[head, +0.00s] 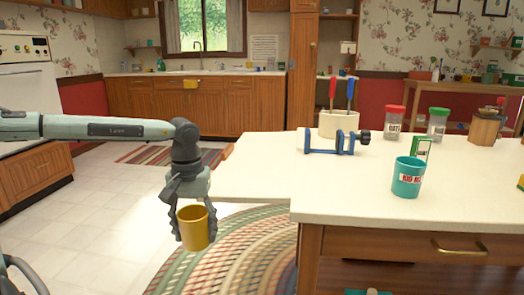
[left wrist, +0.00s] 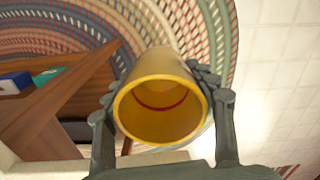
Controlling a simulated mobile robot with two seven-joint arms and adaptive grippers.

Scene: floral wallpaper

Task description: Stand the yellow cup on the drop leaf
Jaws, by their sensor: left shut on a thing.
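The yellow cup (head: 192,229) is held upright by my left gripper (head: 194,222), whose fingers are shut around its sides. In the left wrist view the open mouth of the yellow cup (left wrist: 160,108) faces the camera, with a red ring inside and no contents seen, between the fingers of my left gripper (left wrist: 165,125). The cup hangs left of the leaf's near corner, over the floor and rug. My right gripper is not in view.
The counter (head: 360,200) holds a teal cup (head: 407,178), a blue clamp (head: 338,142), a tool holder (head: 338,123) and lidded jars (head: 393,125). The leaf's top is clear. A braided rug (head: 225,260) lies below. A stove (head: 28,90) stands left.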

